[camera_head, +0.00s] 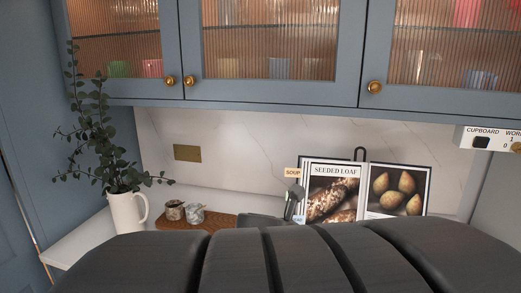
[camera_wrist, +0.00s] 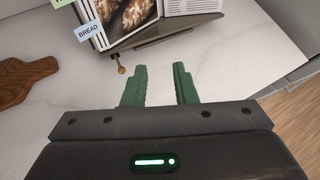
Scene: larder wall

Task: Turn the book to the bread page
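The book (camera_head: 335,198) stands open on a dark stand against the back wall. Its left page is headed "SEEDED LOAF" and shows loaves; the right page (camera_head: 398,189) shows brownish oval items. A cream "SOUP" tab (camera_head: 292,172) sticks out at the upper left. In the wrist view, a pale blue "BREAD" tab (camera_wrist: 90,30) sticks out from the book's lower left, with part of a green tab (camera_wrist: 62,3) above it. My gripper (camera_wrist: 160,68) is open and empty, its green fingers apart over the counter, below and right of the BREAD tab.
A brass knob (camera_wrist: 121,67) hangs at the stand's lower edge, near my left finger. A wooden board (camera_wrist: 27,70) with two jars (camera_head: 184,211) lies left of the book. A white jug (camera_head: 127,210) holds leafy stems. Wall cupboards (camera_head: 270,50) overhang the counter. Counter below the stand is clear.

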